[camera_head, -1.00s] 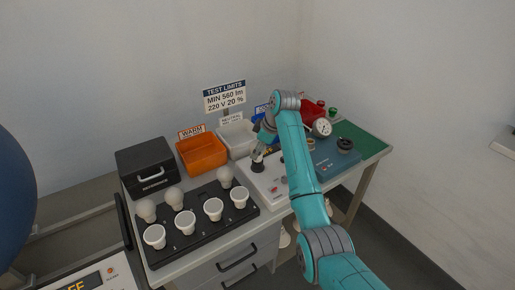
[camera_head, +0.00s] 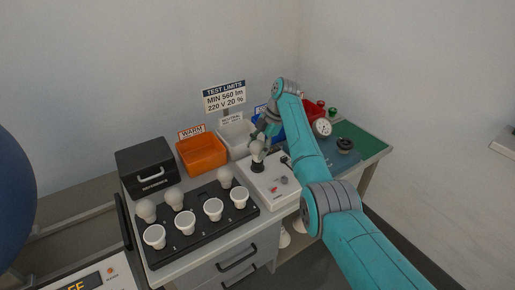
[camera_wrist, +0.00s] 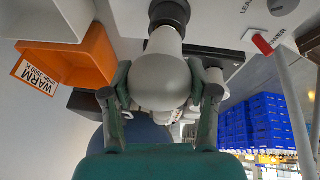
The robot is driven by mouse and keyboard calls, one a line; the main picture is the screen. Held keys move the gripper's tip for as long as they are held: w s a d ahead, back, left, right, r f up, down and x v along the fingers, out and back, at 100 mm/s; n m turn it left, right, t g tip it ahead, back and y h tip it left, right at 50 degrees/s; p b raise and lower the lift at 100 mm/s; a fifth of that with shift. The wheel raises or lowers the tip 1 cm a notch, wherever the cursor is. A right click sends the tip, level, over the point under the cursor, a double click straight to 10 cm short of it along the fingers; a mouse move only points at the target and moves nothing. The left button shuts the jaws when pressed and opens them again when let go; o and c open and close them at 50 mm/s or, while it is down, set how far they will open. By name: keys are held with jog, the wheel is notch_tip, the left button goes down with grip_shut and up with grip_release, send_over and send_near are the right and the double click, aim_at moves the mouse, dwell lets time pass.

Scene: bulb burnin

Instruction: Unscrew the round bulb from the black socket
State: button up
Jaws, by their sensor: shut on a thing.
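The round bulb (camera_head: 258,149) is pale and matt, and stands above the black socket (camera_head: 258,167) on the white test unit (camera_head: 282,190). In the wrist view the bulb (camera_wrist: 160,82) sits between the two fingers of my gripper (camera_wrist: 160,95), which is shut on its wide part. Its narrower neck runs up the picture to the black socket (camera_wrist: 169,13) and appears to meet it; the thread is hidden. In the head view my gripper (camera_head: 262,141) is at the bulb, partly covered by it.
A black tray (camera_head: 195,222) with several bulbs and white-topped pieces lies at left. An orange WARM bin (camera_head: 203,155) and a white bin (camera_head: 237,139) stand behind. A black box (camera_head: 148,168) is at the left back. A red switch (camera_wrist: 263,44) is near the socket.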

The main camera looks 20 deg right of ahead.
jog(key=shift+f, duration=0.15)
jog(key=o, duration=1)
jog(key=shift+o, duration=0.2)
jog(key=m+t, duration=0.1)
jog(key=m, duration=0.2)
jog(key=m+t, duration=0.1)
jog(key=m, duration=0.1)
jog(key=shift+m+h, duration=0.3)
jog(key=shift+m, duration=0.1)
jog(key=m+t, duration=0.1)
jog(key=m, duration=0.1)
jog(key=m+t+h, duration=0.1)
jog(key=m, duration=0.2)
jog(key=shift+a, duration=0.1)
jog(key=m+h, duration=0.1)
jog(key=m, duration=0.2)
jog(key=m+t+h, duration=0.1)
jog(key=m, duration=0.2)
jog(key=m+h, duration=0.1)
jog(key=m, duration=0.2)
jog(key=m+h, duration=0.2)
jog(key=m, duration=0.1)
